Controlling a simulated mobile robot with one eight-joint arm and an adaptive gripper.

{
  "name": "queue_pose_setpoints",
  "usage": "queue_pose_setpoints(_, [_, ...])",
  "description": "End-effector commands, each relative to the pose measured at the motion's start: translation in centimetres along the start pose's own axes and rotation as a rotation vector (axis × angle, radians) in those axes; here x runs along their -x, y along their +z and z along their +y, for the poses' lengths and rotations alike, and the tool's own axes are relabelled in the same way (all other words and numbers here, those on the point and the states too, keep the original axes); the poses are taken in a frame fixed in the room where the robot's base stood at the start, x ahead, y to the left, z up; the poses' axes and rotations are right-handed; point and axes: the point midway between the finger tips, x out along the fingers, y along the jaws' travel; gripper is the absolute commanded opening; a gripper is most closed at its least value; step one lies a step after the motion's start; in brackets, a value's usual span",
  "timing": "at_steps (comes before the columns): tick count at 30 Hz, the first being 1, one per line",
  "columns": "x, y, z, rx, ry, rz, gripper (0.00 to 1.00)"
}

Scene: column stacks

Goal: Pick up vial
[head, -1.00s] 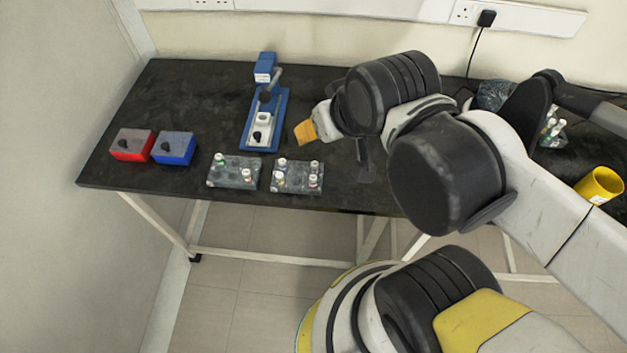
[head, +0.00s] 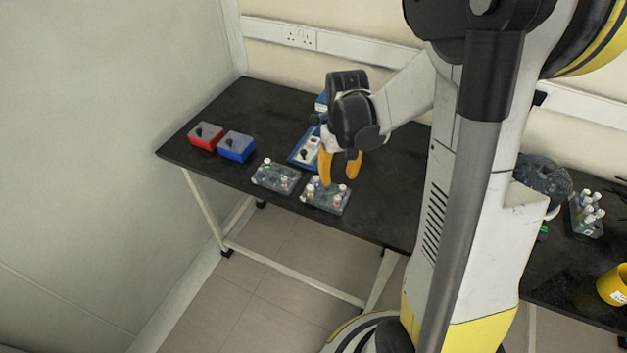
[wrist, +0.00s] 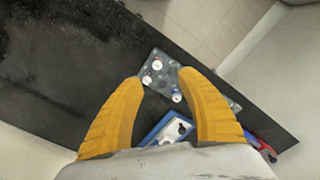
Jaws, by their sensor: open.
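Small vials with pale caps stand in a grey rack (head: 322,203) near the front edge of the black table; one vial (head: 342,188) is at its right side. In the wrist view, white-capped vials (wrist: 157,65) show in the rack, one with a red mark (wrist: 147,80) and one with a blue mark (wrist: 177,95). My gripper (head: 340,180) is open and empty, its orange fingers pointing down over the back of this rack. In the wrist view the rack lies beyond and between the fingertips (wrist: 160,75). Which vial is meant cannot be told.
A second grey rack with vials (head: 270,182) stands just left. A blue-based device (head: 300,158) is behind, partly hidden by my arm. A red box (head: 206,136) and a blue box (head: 237,147) stand farther left. A yellow cup (head: 613,286) is far right.

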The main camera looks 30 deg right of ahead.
Motion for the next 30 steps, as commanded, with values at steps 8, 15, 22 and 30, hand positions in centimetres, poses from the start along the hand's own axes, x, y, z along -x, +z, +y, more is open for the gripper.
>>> queue_pose_setpoints(8, [-4.4,-0.1,0.3,-0.002,-0.002,-0.013,0.44])
queue_pose_setpoints(15, [-6.4,-0.1,0.3,-0.002,-0.002,-0.012,0.44])
queue_pose_setpoints(22, [-9.4,-0.5,0.8,-0.003,-0.002,-0.011,0.44])
queue_pose_setpoints(30, [-11.4,-0.4,0.8,-0.002,-0.002,-0.011,0.44])
